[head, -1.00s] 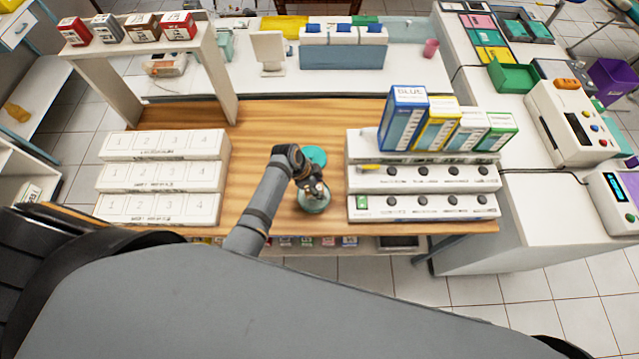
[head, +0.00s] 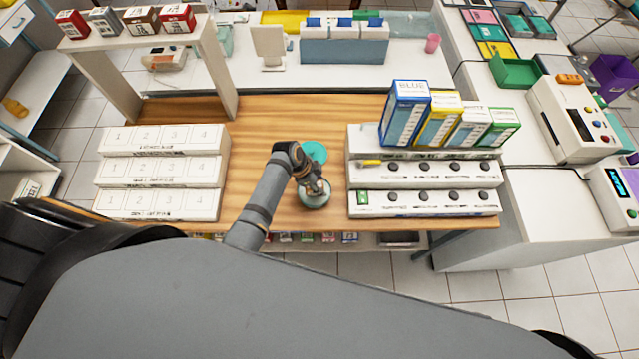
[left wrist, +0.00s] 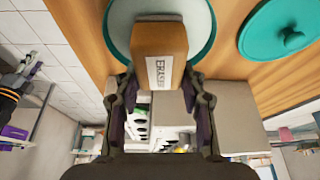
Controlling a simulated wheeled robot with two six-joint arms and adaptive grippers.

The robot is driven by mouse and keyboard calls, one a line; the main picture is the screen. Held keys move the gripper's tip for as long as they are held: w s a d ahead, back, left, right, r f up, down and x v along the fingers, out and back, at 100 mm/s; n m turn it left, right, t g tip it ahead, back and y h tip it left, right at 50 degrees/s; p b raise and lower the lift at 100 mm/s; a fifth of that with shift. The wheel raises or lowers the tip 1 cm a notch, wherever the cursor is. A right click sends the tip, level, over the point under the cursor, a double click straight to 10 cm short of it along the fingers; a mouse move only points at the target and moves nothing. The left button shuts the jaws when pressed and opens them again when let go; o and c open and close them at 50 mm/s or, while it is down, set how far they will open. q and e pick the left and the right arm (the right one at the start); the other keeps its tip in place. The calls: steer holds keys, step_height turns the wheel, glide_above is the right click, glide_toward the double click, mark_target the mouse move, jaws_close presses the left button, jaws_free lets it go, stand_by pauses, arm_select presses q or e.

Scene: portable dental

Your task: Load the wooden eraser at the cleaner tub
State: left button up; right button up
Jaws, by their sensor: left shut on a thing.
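The wooden eraser (left wrist: 160,58) is a brown block with a white "ERASER" label. My left gripper (head: 316,190) is shut on it; in the left wrist view the fingers (left wrist: 158,88) are on either side of its near end. The teal lid (head: 315,151) lies beside the tub. My right gripper is not in view.
White numbered racks (head: 160,172) stand left of the tub on the wooden table (head: 270,125). White units with dark knobs (head: 425,205) stand right, with coloured boxes (head: 405,112) on top. The table behind the lid is clear.

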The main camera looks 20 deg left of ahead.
mark_target(320, 184)
arm_select(q)
steer(key=shift+f, duration=0.25)
steer(key=shift+f+b, duration=0.25)
steer(key=shift+b, duration=0.05)
steer(key=shift+s, duration=0.1)
stand_by(1.4)
step_height(320, 184, up, 3)
steer(key=p, duration=0.3)
steer(key=shift+r+b, duration=0.1)
steer(key=shift+b, duration=0.2)
steer(key=shift+r, duration=1.9)
